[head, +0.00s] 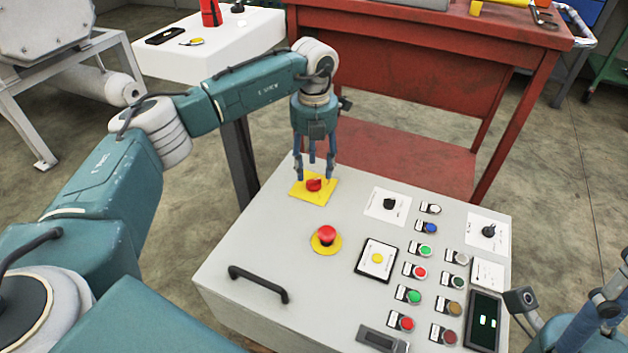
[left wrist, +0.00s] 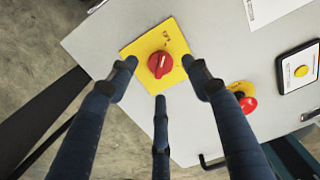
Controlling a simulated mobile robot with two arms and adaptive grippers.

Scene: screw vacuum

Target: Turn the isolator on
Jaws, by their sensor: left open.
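The isolator is a red rotary knob (head: 314,185) on a yellow square plate (head: 323,192), at the far left corner of the grey control panel (head: 262,256). My left gripper (head: 315,172) points down just above the knob, with its fingers spread. In the left wrist view the knob (left wrist: 160,64) lies between and beyond the open fingertips (left wrist: 162,80), and nothing is held. The knob's grip looks roughly upright in that view; small marks on the plate are too small to read. Part of my right gripper (head: 606,303) shows at the right edge; its fingers' state is unclear.
A red emergency button (head: 326,234) on a yellow ring stands near the knob. Several coloured buttons, two black selector knobs and a black handle (head: 258,284) are on the panel. A red workbench (head: 430,30) and a white table (head: 213,50) stand behind.

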